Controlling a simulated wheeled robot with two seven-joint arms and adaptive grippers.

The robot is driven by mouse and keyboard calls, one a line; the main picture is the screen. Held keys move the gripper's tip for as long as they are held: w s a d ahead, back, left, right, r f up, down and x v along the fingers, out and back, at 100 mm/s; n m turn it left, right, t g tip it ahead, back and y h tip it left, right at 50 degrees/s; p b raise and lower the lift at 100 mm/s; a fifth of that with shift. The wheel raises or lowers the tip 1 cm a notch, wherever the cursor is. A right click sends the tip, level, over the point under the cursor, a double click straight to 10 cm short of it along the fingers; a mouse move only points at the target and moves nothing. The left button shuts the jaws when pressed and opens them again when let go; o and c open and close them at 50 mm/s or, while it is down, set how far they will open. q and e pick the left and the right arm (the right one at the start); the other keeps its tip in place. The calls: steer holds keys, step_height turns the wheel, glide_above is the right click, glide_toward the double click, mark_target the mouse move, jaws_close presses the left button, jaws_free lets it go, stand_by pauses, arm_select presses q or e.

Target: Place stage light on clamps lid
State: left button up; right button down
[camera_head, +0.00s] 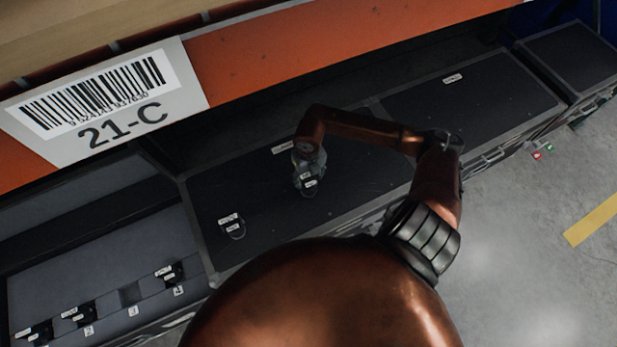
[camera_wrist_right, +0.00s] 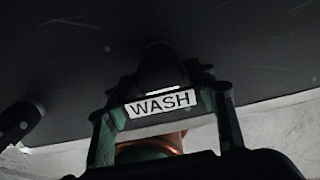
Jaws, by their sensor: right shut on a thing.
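My right gripper (camera_head: 308,172) is over the dark case lid (camera_head: 365,185) in the head view, shut on a small black stage light (camera_head: 310,187). In the right wrist view the fingers (camera_wrist_right: 163,112) stand on either side of this light, whose white label (camera_wrist_right: 160,103) reads WASH. The light is close to the lid; I cannot tell whether it touches. A label (camera_head: 285,148) at the lid's back edge is partly hidden by my arm and unreadable. Another small labelled light (camera_head: 232,228) stands on the same lid, to the left. My left gripper is not in view.
An open case (camera_head: 55,265) at lower left has numbered slots with several black lights (camera_head: 172,273); one slot (camera_head: 130,294) looks empty. Another lid (camera_head: 470,95) with an unreadable label is to the right. An orange shelf beam (camera_head: 340,50) marked 21-C runs above.

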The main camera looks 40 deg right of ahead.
steer(key=c, duration=0.9)
jaws_free()
steer(key=shift+o, duration=0.2)
steer(key=shift+r, duration=0.3)
step_height(320, 180, up, 12)
steer(key=shift+f+p, duration=0.15)
steer(key=shift+p, duration=0.9)
steer(key=shift+a, duration=0.1)
